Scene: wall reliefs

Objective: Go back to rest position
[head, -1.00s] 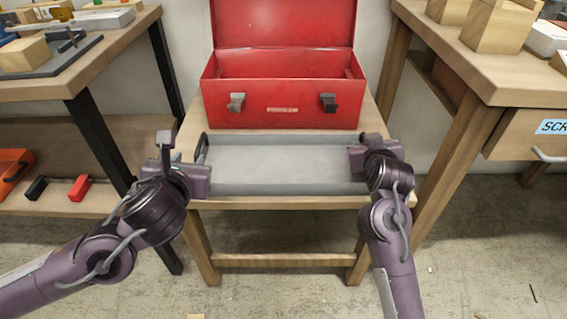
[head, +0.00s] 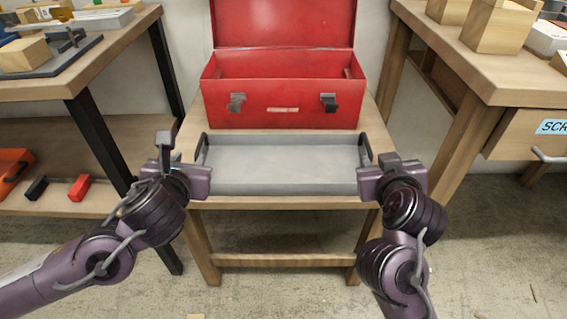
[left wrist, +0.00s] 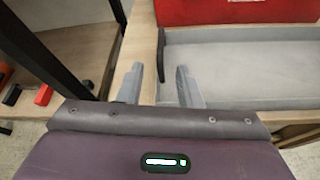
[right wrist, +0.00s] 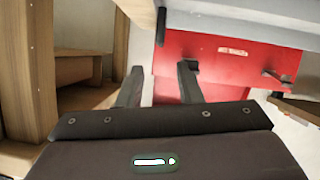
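My left gripper (head: 168,153) is at the left end of the grey tray. In the left wrist view its two fingers (left wrist: 163,86) stand apart with nothing between them, beside the tray's left edge. My right gripper (head: 384,160) is at the right end of the tray. In the right wrist view its fingers (right wrist: 160,84) are apart and empty, with the red toolbox (right wrist: 215,62) beyond them. The grey tray (head: 282,184) lies on the small wooden table, in front of the toolbox. The red toolbox (head: 280,107) stands with its lid open.
A wooden workbench with a black leg (head: 97,140) stands at the left, with red and black items (head: 79,188) on its lower shelf. Another wooden workbench (head: 480,75) with a drawer stands at the right.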

